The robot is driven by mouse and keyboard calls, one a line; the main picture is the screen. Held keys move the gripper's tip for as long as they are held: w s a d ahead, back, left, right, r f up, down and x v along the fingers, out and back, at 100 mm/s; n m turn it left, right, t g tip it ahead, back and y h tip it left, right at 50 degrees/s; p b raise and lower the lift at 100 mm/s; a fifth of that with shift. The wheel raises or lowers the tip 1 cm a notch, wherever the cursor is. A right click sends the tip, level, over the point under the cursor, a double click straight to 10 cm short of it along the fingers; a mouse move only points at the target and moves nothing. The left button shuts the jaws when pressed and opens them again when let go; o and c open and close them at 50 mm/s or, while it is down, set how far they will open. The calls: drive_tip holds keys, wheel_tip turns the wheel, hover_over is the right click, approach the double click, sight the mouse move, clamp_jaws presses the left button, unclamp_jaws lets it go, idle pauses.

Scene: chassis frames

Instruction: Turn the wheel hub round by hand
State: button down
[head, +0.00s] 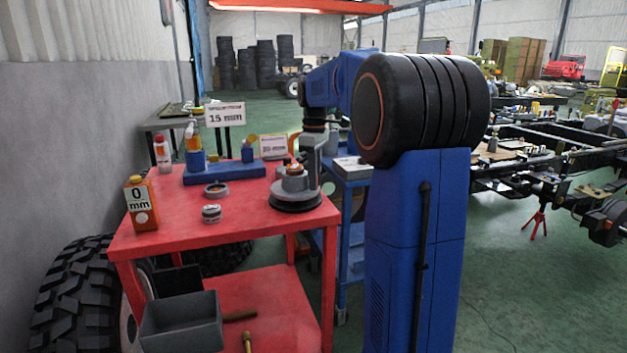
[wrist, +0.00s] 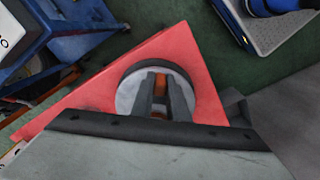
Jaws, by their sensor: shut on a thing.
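The wheel hub (head: 297,200) sits on the red table near its right edge, a grey stepped disc on a dark round base. In the wrist view its round grey flange (wrist: 127,95) shows behind the fingers. My gripper (head: 295,170) comes down over the hub from above. In the wrist view my gripper (wrist: 161,85) is shut on the hub's middle, where an orange-brown part shows between the fingers. The fingers hide part of the hub's centre.
The red table (head: 180,245) also holds an orange bottle (head: 142,205), a small tin (head: 211,214), a grey ring (head: 216,189) and a blue tray (head: 225,174) with bottles. A blue cart (head: 350,205) stands close at the right. The table's front middle is clear.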

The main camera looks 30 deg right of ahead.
drive_tip(key=shift+w+d+n, duration=0.15)
drive_tip(key=shift+d+n, duration=0.05)
drive_tip(key=shift+n, duration=0.2)
idle(0.3)
drive_tip(key=c, duration=1.7)
unclamp_jaws()
drive_tip(key=shift+r, duration=0.15)
wheel_tip(320, 180, up, 17)
drive_tip(key=shift+r, duration=0.1)
drive_tip(key=shift+a, duration=0.1)
